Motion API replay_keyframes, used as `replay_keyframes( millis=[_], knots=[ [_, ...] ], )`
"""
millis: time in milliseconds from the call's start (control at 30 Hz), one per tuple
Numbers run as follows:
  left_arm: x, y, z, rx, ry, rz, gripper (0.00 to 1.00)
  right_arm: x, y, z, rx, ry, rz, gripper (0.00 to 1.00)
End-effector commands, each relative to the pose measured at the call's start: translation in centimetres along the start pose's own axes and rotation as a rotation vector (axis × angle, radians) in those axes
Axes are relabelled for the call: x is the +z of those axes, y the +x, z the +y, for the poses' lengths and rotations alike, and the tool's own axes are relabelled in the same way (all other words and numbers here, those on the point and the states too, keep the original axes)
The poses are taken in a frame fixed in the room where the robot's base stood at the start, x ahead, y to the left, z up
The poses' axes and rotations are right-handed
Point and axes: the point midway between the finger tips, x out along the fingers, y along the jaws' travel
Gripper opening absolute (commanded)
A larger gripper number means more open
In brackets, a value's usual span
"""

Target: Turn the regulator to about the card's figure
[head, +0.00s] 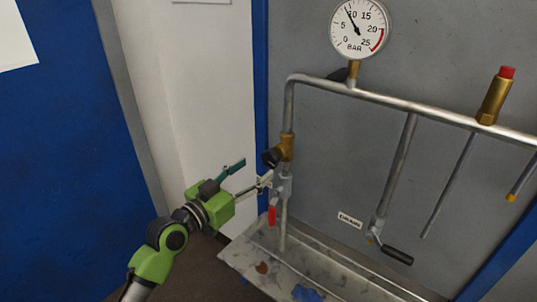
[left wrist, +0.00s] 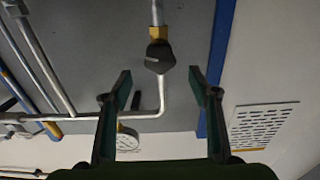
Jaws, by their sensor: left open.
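The regulator has a brass body (head: 286,146) on the vertical pipe and a black knob (head: 271,157) facing left. The black knob also shows in the left wrist view (left wrist: 159,58), just beyond and roughly between the fingertips. My left gripper (head: 254,173) is open and empty, a short way from the knob; contact is not visible. Its two fingers also show in the left wrist view (left wrist: 161,76). The round pressure gauge (head: 372,30) reads near 10 bar. No card with a readable figure is seen. My right gripper is out of view.
Below the regulator is a valve with a red lever (head: 272,215). A drain valve with a black lever (head: 397,255) hangs right, by a DRAIN label (head: 350,220). A red-capped brass fitting (head: 494,98) stands on the top pipe. A metal tray (head: 340,278) lies underneath.

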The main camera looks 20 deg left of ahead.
Motion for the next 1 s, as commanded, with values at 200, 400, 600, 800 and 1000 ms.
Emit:
replay_keyframes(
  millis=[200, 400, 600, 800, 1000],
  knots=[
    [-0.3, 4.4, 0.0, 0.0, -0.003, 0.0, 0.55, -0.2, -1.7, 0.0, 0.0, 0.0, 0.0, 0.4],
    [0.0, 6.7, 0.0, -0.001, 0.0, -0.001, 0.55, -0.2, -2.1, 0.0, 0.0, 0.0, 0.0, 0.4],
    [0.1, 7.3, 0.0, 0.0, 0.0, -0.002, 0.55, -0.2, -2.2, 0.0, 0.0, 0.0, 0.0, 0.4],
    [0.1, 7.3, 0.0, -0.001, 0.0, -0.001, 0.55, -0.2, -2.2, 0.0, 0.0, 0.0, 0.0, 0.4],
    [0.1, 7.3, 0.0, -0.001, 0.0, -0.001, 0.17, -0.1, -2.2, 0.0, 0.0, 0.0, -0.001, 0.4]
  ],
)
